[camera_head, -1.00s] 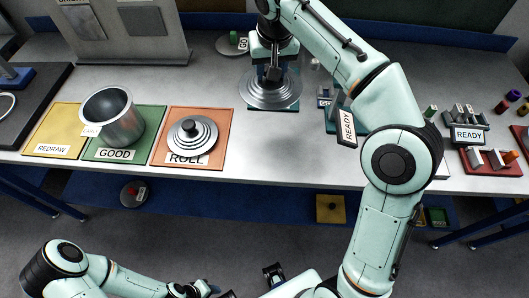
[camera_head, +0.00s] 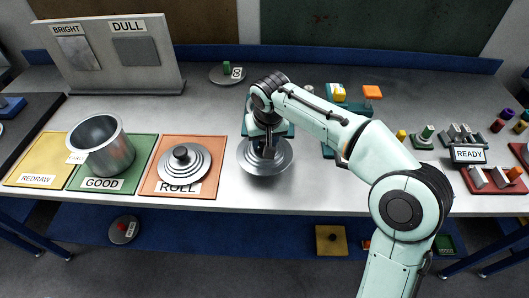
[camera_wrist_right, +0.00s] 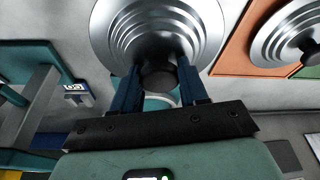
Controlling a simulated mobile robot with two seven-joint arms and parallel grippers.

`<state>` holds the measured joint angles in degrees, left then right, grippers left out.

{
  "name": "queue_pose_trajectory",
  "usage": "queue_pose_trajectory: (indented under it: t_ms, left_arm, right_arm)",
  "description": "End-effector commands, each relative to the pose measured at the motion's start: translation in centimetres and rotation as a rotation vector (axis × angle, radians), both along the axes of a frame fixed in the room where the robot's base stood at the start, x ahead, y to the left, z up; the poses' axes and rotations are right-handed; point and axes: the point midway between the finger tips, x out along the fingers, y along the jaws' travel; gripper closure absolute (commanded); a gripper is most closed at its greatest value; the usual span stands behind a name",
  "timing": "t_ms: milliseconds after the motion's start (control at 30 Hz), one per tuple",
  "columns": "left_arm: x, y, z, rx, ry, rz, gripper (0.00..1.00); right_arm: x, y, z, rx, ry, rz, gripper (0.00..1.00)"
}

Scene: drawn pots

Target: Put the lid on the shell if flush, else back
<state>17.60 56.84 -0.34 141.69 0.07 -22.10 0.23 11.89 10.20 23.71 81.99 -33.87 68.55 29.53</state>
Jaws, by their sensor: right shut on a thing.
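My right gripper (camera_head: 264,149) is shut on the dark knob of a stepped grey metal lid (camera_head: 278,164), right of the orange mat. In the right wrist view the knob (camera_wrist_right: 158,76) sits between the two blue fingers, with the lid's rings (camera_wrist_right: 120,32) beyond. Whether this lid touches the table cannot be told. The shell, an open metal pot (camera_head: 112,157), stands uncovered on the green GOOD mat (camera_head: 139,166). A second stepped lid with a dark knob (camera_head: 196,168) lies on the orange ROLL mat (camera_head: 212,150). My left gripper is out of view.
A yellow REDRAW mat (camera_head: 42,160) lies left of the green one. A BRIGHT and DULL panel (camera_head: 112,80) stands behind. A READY rack (camera_head: 468,155) and small colored parts are at right. Teal fixtures are partly hidden behind my right arm. The table's front edge (camera_head: 270,210) is near.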

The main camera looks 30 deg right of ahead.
Motion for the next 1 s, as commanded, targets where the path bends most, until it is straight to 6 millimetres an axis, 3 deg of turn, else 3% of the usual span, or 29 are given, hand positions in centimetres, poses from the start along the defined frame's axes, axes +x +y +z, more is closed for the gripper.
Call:
queue_pose_trajectory:
  t_ms: [300, 733, 767, 833, 1000]
  left_arm:
    - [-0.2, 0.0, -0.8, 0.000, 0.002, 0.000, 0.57]
    - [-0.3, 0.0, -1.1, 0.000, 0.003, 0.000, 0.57]
    - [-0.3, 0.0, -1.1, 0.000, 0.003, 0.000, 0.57]
    - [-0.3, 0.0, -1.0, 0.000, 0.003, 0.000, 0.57]
    - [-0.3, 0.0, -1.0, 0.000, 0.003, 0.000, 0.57]
  right_arm:
    - [0.0, 0.0, -4.1, 0.001, 0.002, 0.000, 0.95]
    - [0.0, 0.0, -4.7, 0.001, 0.000, 0.000, 0.95]
    - [0.0, 0.0, -4.8, 0.001, 0.000, 0.000, 0.53]
    - [0.0, 0.0, -4.7, 0.001, 0.000, 0.000, 0.31]
    - [0.0, 0.0, -4.7, 0.001, 0.001, 0.000, 0.31]
